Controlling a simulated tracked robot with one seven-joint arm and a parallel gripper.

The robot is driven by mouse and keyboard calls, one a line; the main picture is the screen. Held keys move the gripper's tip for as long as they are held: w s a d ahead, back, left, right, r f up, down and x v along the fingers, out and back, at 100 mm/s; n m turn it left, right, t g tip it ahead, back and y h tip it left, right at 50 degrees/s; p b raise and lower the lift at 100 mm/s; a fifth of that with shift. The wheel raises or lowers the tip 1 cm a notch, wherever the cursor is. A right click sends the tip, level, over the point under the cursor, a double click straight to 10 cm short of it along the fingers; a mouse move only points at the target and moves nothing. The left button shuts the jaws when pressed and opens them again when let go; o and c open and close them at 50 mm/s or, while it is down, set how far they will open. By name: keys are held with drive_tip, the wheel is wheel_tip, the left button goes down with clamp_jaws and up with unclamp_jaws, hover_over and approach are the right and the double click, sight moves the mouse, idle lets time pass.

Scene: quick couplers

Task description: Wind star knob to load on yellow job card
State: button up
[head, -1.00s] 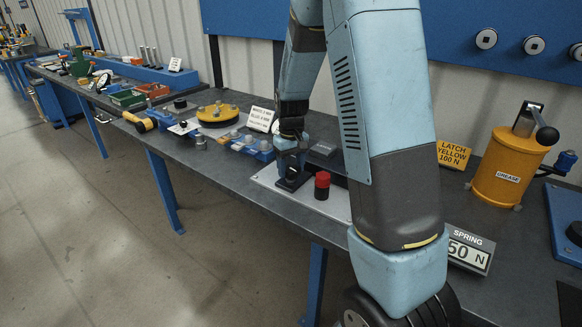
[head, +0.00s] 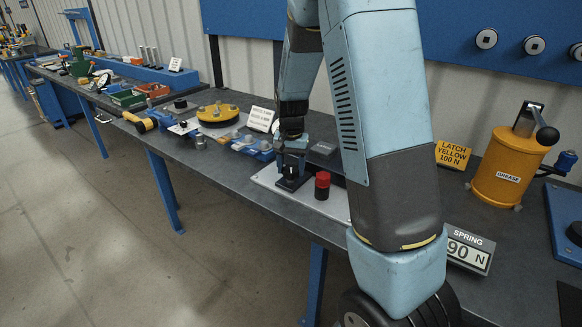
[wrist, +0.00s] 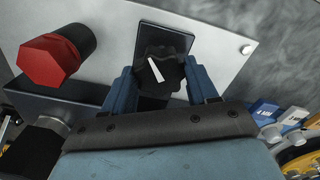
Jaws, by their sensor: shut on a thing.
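The black star knob (wrist: 166,76), with a white pointer mark, sits on a dark base on a pale plate (wrist: 216,27). My gripper (wrist: 163,86) is shut on the knob, one blue finger on each side; in the head view my gripper (head: 291,160) reaches down to the same plate. The yellow job card (head: 453,155) reads "LATCH YELLOW 100 N". The spring display (head: 468,248) reads "90 N". A red-capped black part (head: 322,184) stands beside the knob, and its red hexagonal cap (wrist: 48,60) also shows in the wrist view.
An orange grease pump (head: 508,165) stands at the right of the bench. A blue tray of small parts (head: 252,147), a white sign (head: 260,119) and a yellow flange (head: 217,115) lie left of my gripper. My arm hides part of the bench.

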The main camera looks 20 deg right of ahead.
sight(291, 168)
idle(0.4)
drive_tip(key=o, duration=1.1)
drive_tip(key=shift+c, duration=0.2)
drive_tip(key=shift+r, duration=0.15)
wheel_tip(291, 168, up, 14)
drive_tip(key=shift+f, duration=0.25)
